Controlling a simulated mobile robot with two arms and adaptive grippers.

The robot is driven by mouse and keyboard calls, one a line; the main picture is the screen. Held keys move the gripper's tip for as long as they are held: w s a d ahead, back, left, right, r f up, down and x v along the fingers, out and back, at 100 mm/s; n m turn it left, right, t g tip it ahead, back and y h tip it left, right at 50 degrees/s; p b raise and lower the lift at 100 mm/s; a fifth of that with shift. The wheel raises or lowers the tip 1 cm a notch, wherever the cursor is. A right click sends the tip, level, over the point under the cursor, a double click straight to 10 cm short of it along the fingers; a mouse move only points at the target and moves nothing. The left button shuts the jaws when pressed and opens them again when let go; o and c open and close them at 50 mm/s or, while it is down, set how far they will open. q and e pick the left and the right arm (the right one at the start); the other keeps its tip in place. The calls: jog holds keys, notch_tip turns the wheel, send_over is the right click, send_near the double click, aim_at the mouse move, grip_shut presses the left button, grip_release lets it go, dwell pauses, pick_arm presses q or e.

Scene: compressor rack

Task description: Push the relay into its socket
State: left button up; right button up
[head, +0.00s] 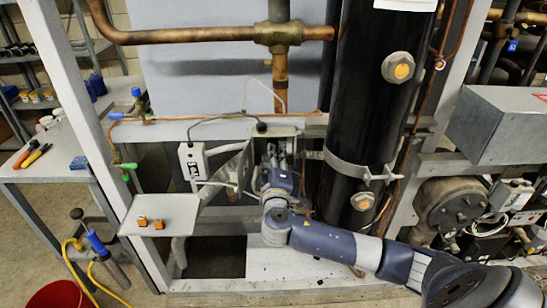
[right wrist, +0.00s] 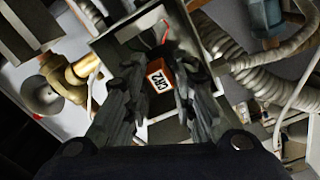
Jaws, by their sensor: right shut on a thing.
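The relay (right wrist: 158,77) is a small orange-brown block with a white label reading CR2. In the right wrist view it sits between the fingertips of my right gripper (right wrist: 160,80), which is shut on it. The relay is inside the opening of a grey metal box (right wrist: 118,33). In the head view my right gripper (head: 279,162) reaches into the same open box (head: 290,131), and its hand hides the relay. The socket is hidden behind the relay and fingers, so I cannot tell whether the relay touches it. My left gripper is not in view.
Two small orange blocks (head: 150,222) stand on a grey shelf (head: 180,208) left of the box. A thick black cylinder (head: 365,95) stands close on the right. Corrugated conduit (right wrist: 232,58) and a brass fitting (right wrist: 62,78) flank the box.

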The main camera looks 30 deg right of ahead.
jog(key=shift+w+d, duration=0.1)
jog(key=shift+w, duration=0.1)
jog(key=shift+w+d, duration=0.15)
jog(key=shift+w, duration=0.1)
dwell(0.6)
jog(key=shift+w+d+n+b, duration=0.3)
jog(key=shift+w+d+b, duration=0.25)
jog(key=shift+w, duration=0.4)
dwell(1.0)
jog(key=o, duration=1)
jog(key=o, duration=0.4)
